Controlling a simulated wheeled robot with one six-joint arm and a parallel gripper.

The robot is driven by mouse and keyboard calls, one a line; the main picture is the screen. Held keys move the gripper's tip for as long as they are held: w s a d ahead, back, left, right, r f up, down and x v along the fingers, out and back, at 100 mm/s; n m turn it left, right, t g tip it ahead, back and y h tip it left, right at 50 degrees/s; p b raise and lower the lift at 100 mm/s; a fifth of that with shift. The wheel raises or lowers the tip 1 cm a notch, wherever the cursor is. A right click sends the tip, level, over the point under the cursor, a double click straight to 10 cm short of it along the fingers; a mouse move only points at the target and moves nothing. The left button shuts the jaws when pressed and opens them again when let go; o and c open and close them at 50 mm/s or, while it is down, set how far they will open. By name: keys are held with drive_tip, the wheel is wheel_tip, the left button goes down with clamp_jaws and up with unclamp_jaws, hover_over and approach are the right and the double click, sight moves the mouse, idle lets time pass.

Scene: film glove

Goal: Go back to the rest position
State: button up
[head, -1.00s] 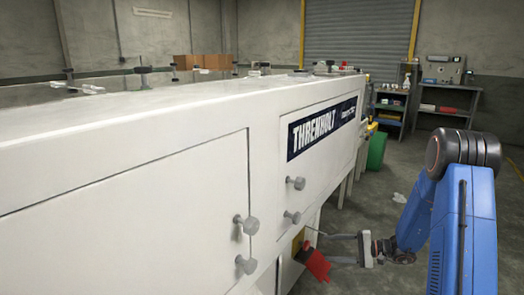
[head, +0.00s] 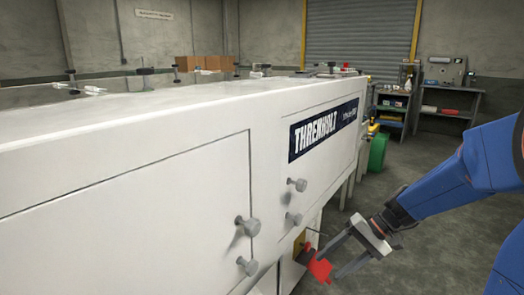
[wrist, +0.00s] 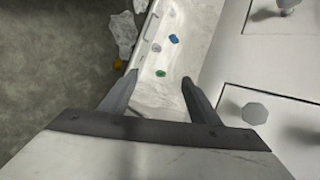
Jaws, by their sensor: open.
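My gripper (head: 340,258) is open in the head view, beside the white machine with the THRENHOLT label (head: 323,128). Its fingers are apart and point down and left, close to a red part (head: 320,268) low on the machine's side. I cannot tell whether a finger touches that part. In the wrist view my gripper (wrist: 156,78) shows two spread fingers with nothing between them. My blue arm comes in from the right in the head view.
Grey knobs (head: 248,226) stick out of the machine's side panels near my gripper. A green drum (head: 378,151) and a workbench (head: 446,104) stand farther back. Pale litter (wrist: 122,35) lies on the floor. The concrete floor right of the machine has free room.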

drive_tip(key=s+d+r+n+t+h, duration=0.1)
drive_tip(key=s+d+r+h, duration=0.1)
drive_tip(key=s, duration=0.4)
drive_tip(key=s+d+r+t+h, duration=0.2)
drive_tip(key=s+d+r+h, duration=0.1)
drive_tip(key=s, duration=0.4)
drive_tip(key=s+d+r+n+t+h, duration=0.1)
drive_tip(key=s+d+r+t+h, duration=0.1)
drive_tip(key=s, duration=0.4)
drive_tip(key=shift+s+d+r+n+h, duration=0.35)
drive_tip(key=shift+d+h, duration=0.15)
drive_tip(key=shift+h, duration=0.4)
